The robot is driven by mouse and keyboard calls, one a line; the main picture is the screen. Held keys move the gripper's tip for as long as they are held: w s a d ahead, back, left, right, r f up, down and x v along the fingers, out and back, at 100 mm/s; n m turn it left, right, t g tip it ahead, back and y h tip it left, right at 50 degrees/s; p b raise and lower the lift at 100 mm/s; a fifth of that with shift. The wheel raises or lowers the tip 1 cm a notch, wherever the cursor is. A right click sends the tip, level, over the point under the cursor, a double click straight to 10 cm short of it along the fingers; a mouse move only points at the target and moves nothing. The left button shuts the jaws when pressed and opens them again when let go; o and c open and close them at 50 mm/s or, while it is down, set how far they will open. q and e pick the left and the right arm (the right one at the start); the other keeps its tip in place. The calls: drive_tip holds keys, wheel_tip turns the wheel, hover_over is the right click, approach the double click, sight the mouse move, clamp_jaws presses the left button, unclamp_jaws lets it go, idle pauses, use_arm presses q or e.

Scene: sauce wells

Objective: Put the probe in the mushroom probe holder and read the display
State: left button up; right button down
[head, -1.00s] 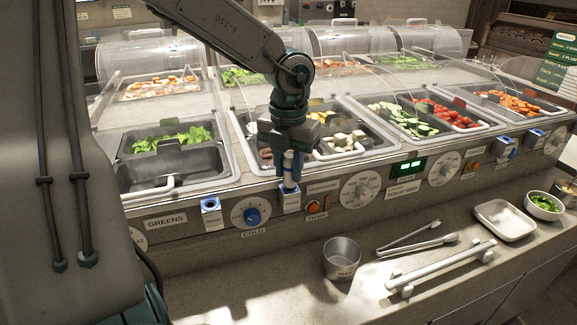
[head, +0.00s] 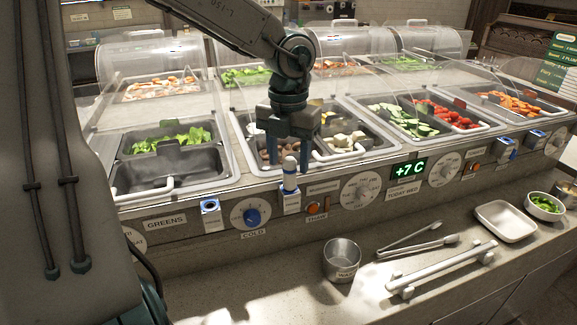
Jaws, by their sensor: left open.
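The white and blue probe (head: 289,176) stands upright in the blue and white holder (head: 291,203) on the counter front, left of a small label (head: 322,188) that seems to read Mushrooms. My left gripper (head: 289,164) is open just above the holder, its fingers on either side of the probe's top and apart from it. The green display (head: 409,170) on the front panel reads +7 C. My right gripper is not in view.
Another holder (head: 211,214) sits below the greens, beside a dial with a blue knob (head: 252,217). Food wells with clear lids line the counter. A metal cup (head: 342,260), tongs (head: 420,246) and a white tray (head: 505,221) rest on the front ledge.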

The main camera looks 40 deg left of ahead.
use_arm(q)
wheel_tip(320, 180, up, 7)
drive_tip(key=p, duration=0.4)
drive_tip(key=shift+d+f, duration=0.1)
drive_tip(key=shift+r+p, duration=0.75)
drive_tip(key=shift+p, duration=0.2)
idle(0.5)
